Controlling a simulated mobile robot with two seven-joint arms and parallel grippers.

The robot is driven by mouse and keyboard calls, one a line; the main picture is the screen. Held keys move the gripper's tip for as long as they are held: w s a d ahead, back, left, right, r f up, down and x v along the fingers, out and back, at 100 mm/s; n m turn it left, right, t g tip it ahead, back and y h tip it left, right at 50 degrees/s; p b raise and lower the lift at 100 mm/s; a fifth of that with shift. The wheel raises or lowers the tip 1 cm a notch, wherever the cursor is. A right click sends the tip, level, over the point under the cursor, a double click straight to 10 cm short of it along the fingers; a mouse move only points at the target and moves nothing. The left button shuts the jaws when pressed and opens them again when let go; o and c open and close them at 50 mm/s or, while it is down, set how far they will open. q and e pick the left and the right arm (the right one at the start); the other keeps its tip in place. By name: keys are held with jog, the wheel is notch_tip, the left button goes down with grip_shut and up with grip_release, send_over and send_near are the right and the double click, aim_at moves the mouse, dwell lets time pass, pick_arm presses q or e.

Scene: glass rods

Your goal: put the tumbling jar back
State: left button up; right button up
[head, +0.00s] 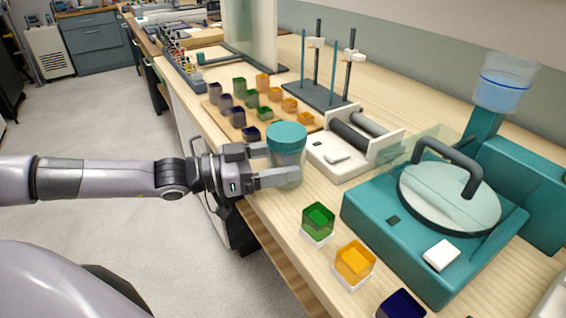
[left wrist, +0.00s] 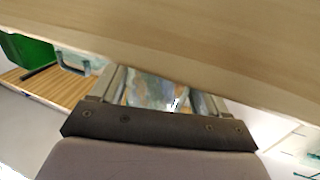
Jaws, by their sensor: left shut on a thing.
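The tumbling jar (head: 287,139) has a teal lid and a clear body. It is upright at the left edge of the bench, beside the roller machine. My left gripper (head: 277,164) comes in from the left and is shut on the jar's body below the lid. I cannot tell whether the jar's base touches the bench. In the left wrist view the pale, glassy jar (left wrist: 150,91) shows between the two fingers. The white roller machine (head: 329,163) with two dark rollers (head: 350,137) stands just right of the jar, its rollers empty. My right gripper is out of view.
Behind the jar is a board of coloured blocks (head: 239,118) and a rack with upright rods (head: 319,95). Green (head: 318,221) and orange (head: 355,262) cubes stand on the near bench. A teal lidded machine (head: 400,245) fills the right.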

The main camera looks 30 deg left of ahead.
pick_arm(q)
jog(key=shift+s, duration=0.1)
jog(key=shift+f+b, duration=0.15)
jog(key=shift+b, duration=0.15)
jog(key=o, duration=1.4)
jog(key=shift+r+p, duration=0.25)
jog(key=shift+p, duration=0.1)
jog(key=shift+s+a, duration=0.1)
jog(key=shift+a, duration=0.1)
jog(key=b+v, duration=0.1)
jog(key=v, duration=1)
jog(key=shift+s, duration=0.25)
jog(key=shift+a, duration=0.1)
